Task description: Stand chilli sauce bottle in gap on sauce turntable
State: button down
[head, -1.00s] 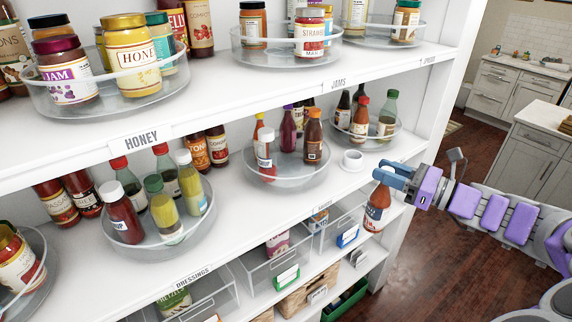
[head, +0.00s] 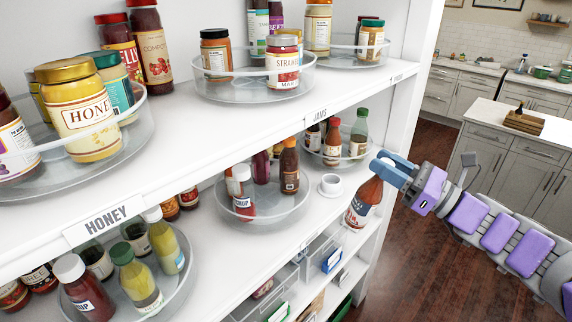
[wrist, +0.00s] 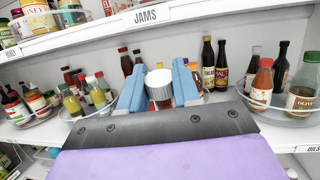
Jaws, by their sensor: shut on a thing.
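My gripper (head: 394,172) is shut on a red-brown sauce bottle (head: 363,203) with a dark and white label. It hangs nearly upright, slightly tilted, off the right front edge of the middle shelf. A clear round turntable (head: 262,214) stands left of it, holding a white-capped ketchup bottle (head: 243,192) and dark-capped bottles (head: 289,167). Its front right part looks bare. I cannot read its shelf label. In the wrist view a white round thing (wrist: 159,82) shows between my gripper's blue fingers (wrist: 158,88); I cannot tell whether it belongs to the held bottle.
A white cup-like ring (head: 330,186) sits on the shelf between the middle turntable and my gripper. Another turntable (head: 330,161) with bottles stands behind at right. A turntable of dressings (head: 165,298) is at left. The jam shelf (head: 240,128) lies overhead.

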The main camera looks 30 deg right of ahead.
jog(key=w+a+b, duration=0.1)
jog(key=w+a, duration=0.4)
jog(key=w, duration=0.3)
jog(key=w+a, duration=0.5)
jog(key=w, duration=0.2)
jog(key=w+a+f+g+h+b, duration=0.1)
jog(key=w+a+f+g, duration=0.1)
jog(key=w+f, duration=0.4)
jog(key=shift+w+a+f+g, duration=0.3)
jog(key=shift+w+f, duration=0.05)
dwell(0.6)
jog(key=shift+d, duration=0.15)
jog(key=c, duration=0.8)
grip_release()
